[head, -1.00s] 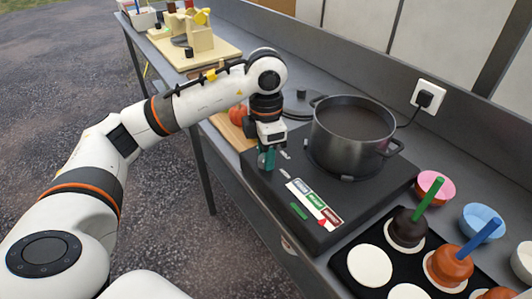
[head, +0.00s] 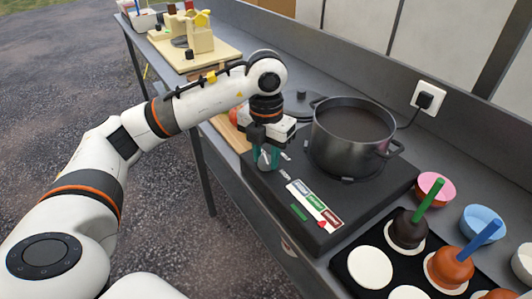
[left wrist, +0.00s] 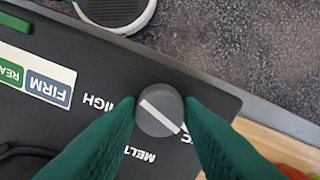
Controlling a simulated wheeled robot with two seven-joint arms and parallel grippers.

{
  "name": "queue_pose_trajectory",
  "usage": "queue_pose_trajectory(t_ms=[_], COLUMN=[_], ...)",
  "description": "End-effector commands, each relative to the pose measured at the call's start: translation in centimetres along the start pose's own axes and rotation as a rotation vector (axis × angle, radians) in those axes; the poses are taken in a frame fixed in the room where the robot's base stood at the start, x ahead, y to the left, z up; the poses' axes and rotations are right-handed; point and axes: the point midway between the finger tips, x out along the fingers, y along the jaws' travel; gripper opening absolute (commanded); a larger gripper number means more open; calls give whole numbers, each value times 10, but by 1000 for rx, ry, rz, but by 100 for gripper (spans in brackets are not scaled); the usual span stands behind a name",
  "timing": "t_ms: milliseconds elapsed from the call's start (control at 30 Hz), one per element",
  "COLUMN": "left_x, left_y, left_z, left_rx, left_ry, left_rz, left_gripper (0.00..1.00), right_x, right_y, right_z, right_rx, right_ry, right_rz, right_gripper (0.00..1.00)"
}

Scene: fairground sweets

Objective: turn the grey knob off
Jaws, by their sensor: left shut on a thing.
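The grey knob (head: 265,159) sits on the dark hob (head: 262,190), at its left end in the head view. In the left wrist view the round knob (left wrist: 159,120) carries a white pointer line, slanting from upper left to lower right. My left gripper (head: 268,155) comes down from above, its green fingers one on each side of the knob. It is shut on the knob, as the fingers (left wrist: 160,103) also show in the left wrist view. The words HIGH and MELT are printed beside the knob; another mark is partly hidden by a finger. My right gripper is not in view.
A dark pot (head: 350,150) stands on the hob, close to the left gripper. A coloured label card (head: 315,204) lies on the hob's front. A black tray (head: 345,268) with white discs and dipped sweets on sticks is at the right, beside small bowls (head: 480,221).

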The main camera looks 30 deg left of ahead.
Motion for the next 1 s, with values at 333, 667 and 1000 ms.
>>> queue_pose_trajectory(t_ms=[333, 667, 1000], left_x=[-2, -1, -7], left_y=[-1, 0, 0], left_z=[-1, -1, -1], left_rx=[-20, -17, -15], left_ry=[6, 4, 3], left_rz=[0, 0, 1], left_gripper=[11, 55, 55], right_x=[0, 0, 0], right_y=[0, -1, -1], right_z=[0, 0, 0], right_rx=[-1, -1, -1], right_ry=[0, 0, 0], right_rz=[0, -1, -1], right_gripper=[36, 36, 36])
